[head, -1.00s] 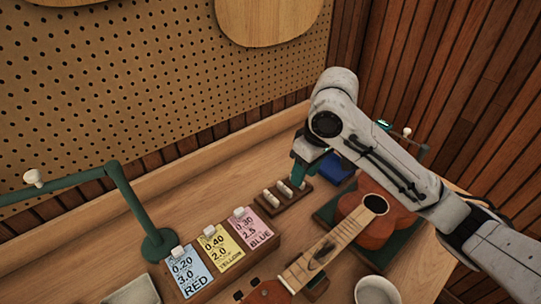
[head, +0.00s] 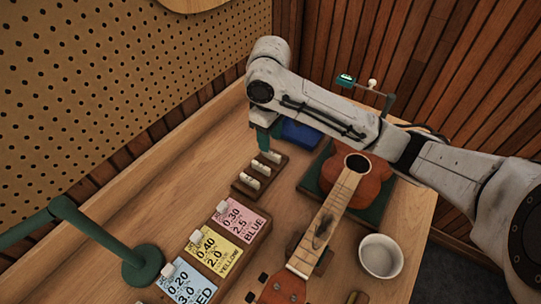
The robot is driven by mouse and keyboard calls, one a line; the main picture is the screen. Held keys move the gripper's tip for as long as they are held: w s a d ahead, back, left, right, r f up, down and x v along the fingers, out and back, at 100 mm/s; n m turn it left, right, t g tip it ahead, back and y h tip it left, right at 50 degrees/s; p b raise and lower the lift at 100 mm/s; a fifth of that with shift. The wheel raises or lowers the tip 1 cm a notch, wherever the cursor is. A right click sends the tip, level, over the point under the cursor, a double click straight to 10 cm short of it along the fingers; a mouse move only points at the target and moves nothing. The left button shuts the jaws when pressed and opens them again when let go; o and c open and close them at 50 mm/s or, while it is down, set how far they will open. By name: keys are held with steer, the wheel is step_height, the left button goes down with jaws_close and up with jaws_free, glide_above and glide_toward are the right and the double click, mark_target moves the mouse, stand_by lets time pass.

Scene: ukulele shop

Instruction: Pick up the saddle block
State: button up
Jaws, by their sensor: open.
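Several small cream blocks sit in a row on a dark wooden rack (head: 242,190) on the bench. The nearest block (head: 250,182), the middle block (head: 261,168) and the far block (head: 270,156) show in the head view. I cannot tell from their look which is the saddle block. My gripper (head: 264,147) has green fingers, points down and is open at the far end of the rack, close to the far block. Its fingertips are small and partly hidden, so I cannot tell whether they touch that block.
A ukulele (head: 368,185) lies on a green mat right of the rack, with a white bowl (head: 381,256) nearby. A blue box (head: 301,134) stands behind my gripper. Blue, yellow and pink cards (head: 242,218) and a green stand (head: 143,265) are at the front left.

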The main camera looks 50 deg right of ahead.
mark_target(271, 156)
steer(key=shift+f+p, duration=0.35)
steer(key=shift+f, duration=2.2)
jaws_close()
